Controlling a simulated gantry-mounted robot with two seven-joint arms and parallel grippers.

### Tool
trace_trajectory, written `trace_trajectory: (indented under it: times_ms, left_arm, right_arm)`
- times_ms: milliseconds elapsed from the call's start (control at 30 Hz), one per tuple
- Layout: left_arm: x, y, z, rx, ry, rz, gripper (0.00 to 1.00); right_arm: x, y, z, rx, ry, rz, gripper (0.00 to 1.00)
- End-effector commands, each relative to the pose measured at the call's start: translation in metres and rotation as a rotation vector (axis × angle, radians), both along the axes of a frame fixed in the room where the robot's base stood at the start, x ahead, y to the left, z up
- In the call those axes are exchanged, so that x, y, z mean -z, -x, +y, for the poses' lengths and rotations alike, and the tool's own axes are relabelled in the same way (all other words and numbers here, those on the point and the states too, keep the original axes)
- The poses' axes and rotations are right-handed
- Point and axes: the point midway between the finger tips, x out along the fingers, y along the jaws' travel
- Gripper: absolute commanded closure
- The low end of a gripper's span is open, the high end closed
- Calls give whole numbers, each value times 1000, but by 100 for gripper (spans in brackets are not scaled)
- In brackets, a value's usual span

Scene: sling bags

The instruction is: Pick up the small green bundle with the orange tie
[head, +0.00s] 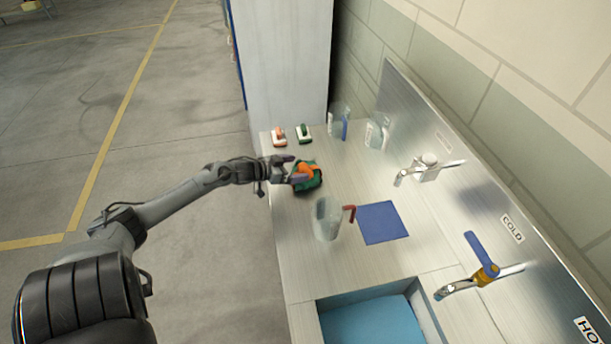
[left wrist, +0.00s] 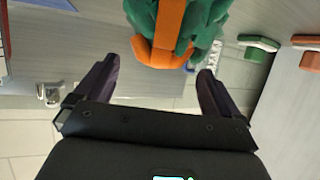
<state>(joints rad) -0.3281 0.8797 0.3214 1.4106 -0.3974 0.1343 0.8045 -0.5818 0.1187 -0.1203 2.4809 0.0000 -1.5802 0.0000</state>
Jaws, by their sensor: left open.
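The small green bundle with the orange tie (head: 309,179) lies on the metal counter near its left edge in the head view. In the left wrist view the green bundle (left wrist: 198,28) is at the top centre, with the orange tie (left wrist: 168,30) running down its middle. My left gripper (head: 293,171) is at the bundle's left side in the head view. In the left wrist view its two dark fingers (left wrist: 157,82) are spread apart, with the bundle just beyond and between their tips. Whether a finger touches the bundle I cannot tell. My right gripper is not in view.
Two brushes, one orange (head: 279,136) and one green (head: 304,133), lie behind the bundle. A clear pitcher (head: 327,218) with a red handle and a blue cloth (head: 382,222) are nearer. A sink (head: 370,322), taps and a steel backsplash bound the counter.

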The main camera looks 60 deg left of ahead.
Motion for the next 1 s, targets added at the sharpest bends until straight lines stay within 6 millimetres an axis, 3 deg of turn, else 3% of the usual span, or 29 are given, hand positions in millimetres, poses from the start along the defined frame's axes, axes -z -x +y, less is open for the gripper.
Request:
trace_trajectory:
  times_ms: [500,933,1000]
  left_arm:
    - [12,-43,-2,-2,2,-1,3]
    - [15,-50,-2,0,0,1,3]
    - [15,-50,-2,0,0,1,14]
  right_arm:
    - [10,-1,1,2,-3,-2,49]
    - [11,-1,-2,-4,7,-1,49]
    - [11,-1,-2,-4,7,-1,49]
